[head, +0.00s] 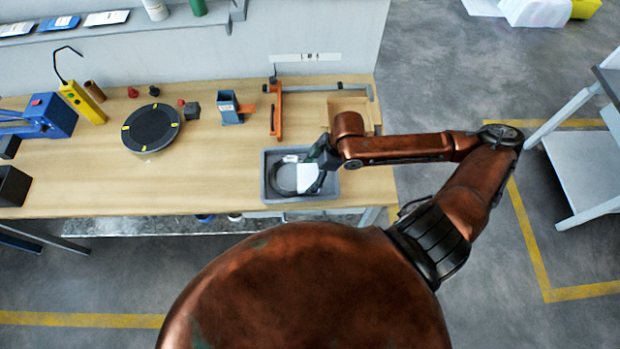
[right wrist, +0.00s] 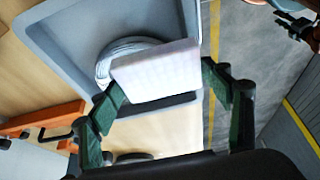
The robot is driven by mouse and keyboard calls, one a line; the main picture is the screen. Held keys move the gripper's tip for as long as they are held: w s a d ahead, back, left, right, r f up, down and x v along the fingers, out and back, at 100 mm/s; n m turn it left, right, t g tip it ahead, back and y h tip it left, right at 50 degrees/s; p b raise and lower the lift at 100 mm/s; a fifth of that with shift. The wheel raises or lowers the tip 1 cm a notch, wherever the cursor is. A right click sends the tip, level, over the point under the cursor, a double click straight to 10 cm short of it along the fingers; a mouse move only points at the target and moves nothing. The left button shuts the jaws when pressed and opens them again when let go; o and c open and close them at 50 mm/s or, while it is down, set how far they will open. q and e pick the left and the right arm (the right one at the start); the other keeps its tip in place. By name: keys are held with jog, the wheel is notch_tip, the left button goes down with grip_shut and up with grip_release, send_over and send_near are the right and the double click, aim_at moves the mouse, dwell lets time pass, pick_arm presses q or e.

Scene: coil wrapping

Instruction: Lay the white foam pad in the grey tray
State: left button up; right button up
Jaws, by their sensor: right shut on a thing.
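The grey tray (head: 266,193) stands near the front edge of the wooden table; its rim and floor also show in the right wrist view (right wrist: 62,50). A wire coil (head: 283,180) lies in it, looking pale in the right wrist view (right wrist: 112,55). The white foam pad (head: 308,178) is over the tray's right half and partly covers the coil. My right gripper (head: 319,163) is shut on the pad, with a finger at each side of it in the right wrist view (right wrist: 160,82). The gap below the pad is hard to tell. My left gripper is not in view.
A black round turntable (head: 151,128), an orange clamp-like tool (head: 276,110) and a blue-grey holder (head: 229,108) stand behind and left of the tray. A blue device (head: 50,116) is at the far left. The table left of the tray is clear.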

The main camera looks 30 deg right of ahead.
aim_at(310, 176)
jog(key=shift+w+d+f, duration=0.4)
jog(key=shift+w+f, duration=0.3)
jog(key=shift+f, duration=1.7)
jog(key=shift+f, duration=0.1)
jog(key=o, duration=0.8)
jog(key=p+v, duration=0.1)
jog(key=v, duration=1.1)
jog(key=shift+s+d, duration=0.1)
